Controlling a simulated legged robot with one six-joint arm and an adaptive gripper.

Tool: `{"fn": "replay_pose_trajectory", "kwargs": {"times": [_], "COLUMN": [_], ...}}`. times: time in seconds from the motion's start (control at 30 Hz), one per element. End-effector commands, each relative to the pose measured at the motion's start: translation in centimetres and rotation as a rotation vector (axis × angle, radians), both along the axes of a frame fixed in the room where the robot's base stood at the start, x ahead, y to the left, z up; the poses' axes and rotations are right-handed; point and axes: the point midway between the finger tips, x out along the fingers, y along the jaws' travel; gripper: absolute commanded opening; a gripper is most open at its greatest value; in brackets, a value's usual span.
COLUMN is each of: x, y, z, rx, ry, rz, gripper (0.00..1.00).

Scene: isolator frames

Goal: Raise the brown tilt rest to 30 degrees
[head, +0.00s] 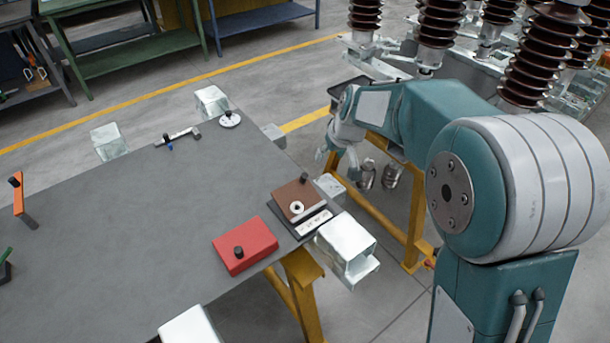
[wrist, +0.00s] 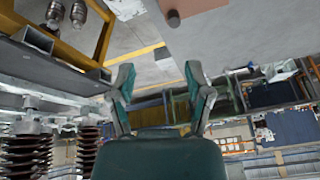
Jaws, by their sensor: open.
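The brown tilt rest (head: 288,197) sits near the right corner of the grey table in the head view. Its brown plate carries a pale ring and a dark knob at its far corner, and a white scale strip (head: 313,222) lies along its front side. The plate looks low, but I cannot read its angle. In the wrist view, part of a brown plate (wrist: 200,6) with a knob shows at the top edge. My gripper (head: 337,158) is beyond the table's right edge, apart from the rest. Its two fingers (wrist: 158,76) are spread and empty.
A red block (head: 245,246) with a black knob lies left of the rest. A clear-wrapped block (head: 346,246) stands at the table corner beside it. The grey table (head: 130,235) is mostly bare in the middle. Brown ribbed insulators (head: 437,30) stand behind my arm.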

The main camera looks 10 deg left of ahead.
Motion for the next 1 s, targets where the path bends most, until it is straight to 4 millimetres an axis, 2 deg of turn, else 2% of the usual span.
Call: {"fn": "replay_pose_trajectory", "kwargs": {"times": [0.03, 0.2, 0.43, 0.8, 1.0], "x": [0.7, 2.0, 2.6, 4.3, 4.9], "y": [1.3, 3.8, 4.6, 6.4, 7.1], "z": [-1.5, -4.1, -6.0, -12.2, -14.1], "rx": [-0.001, -0.001, 0.001, 0.001, 0.000], "ry": [0.008, 0.012, 0.013, 0.015, 0.013], "rz": [0.019, 0.057, 0.063, 0.061, 0.063], "gripper": [0.65, 0.65, 0.65, 0.65, 0.65]}}
